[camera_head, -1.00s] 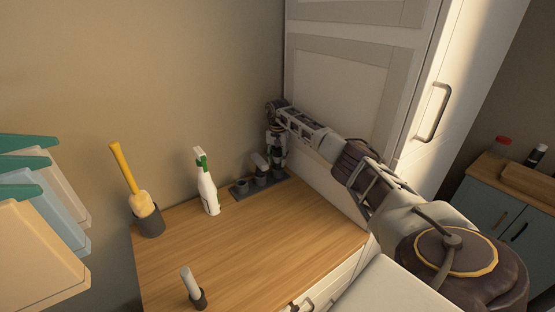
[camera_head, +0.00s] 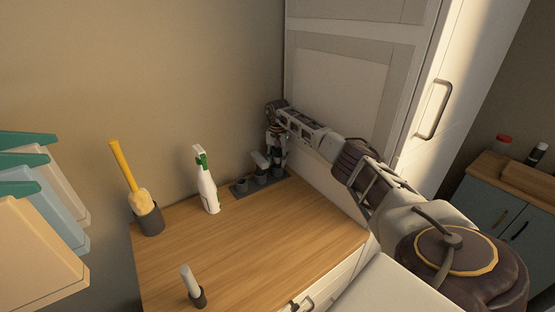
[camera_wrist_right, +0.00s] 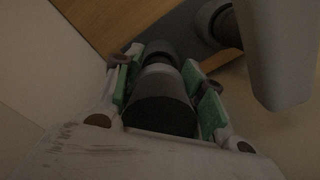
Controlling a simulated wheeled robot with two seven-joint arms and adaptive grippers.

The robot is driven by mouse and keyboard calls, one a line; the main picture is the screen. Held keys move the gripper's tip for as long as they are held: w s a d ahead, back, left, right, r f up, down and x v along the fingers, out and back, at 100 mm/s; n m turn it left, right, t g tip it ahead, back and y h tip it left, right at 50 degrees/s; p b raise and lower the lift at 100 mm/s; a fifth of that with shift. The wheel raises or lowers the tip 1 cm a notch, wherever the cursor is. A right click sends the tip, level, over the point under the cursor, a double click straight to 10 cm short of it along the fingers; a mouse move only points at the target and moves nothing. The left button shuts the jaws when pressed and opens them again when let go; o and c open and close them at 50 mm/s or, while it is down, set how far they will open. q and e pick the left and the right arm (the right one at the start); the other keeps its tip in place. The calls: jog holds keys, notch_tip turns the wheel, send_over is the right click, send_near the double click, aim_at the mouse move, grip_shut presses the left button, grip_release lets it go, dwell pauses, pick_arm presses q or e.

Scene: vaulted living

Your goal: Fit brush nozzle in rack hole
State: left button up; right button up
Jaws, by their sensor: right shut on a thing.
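The dark rack (camera_head: 239,190) lies on the far right corner of the wooden counter, against the wall. My right gripper (camera_head: 279,170) points down over the rack's right end. In the right wrist view, its green-padded fingers (camera_wrist_right: 165,95) are shut on a dark round piece, apparently the brush nozzle (camera_wrist_right: 160,105). The nozzle's far end is close to the rack (camera_wrist_right: 186,38); I cannot tell whether it sits in a hole. My left gripper is not in view.
A white spray bottle (camera_head: 207,188) and a dark pot (camera_head: 149,221) with a yellow-handled brush stand left of the rack. A white cabinet (camera_head: 340,90) rises closely right of the gripper. The counter middle (camera_head: 255,235) is clear.

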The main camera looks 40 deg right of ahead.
jog(key=o, duration=1.1)
jog(key=shift+r, duration=6)
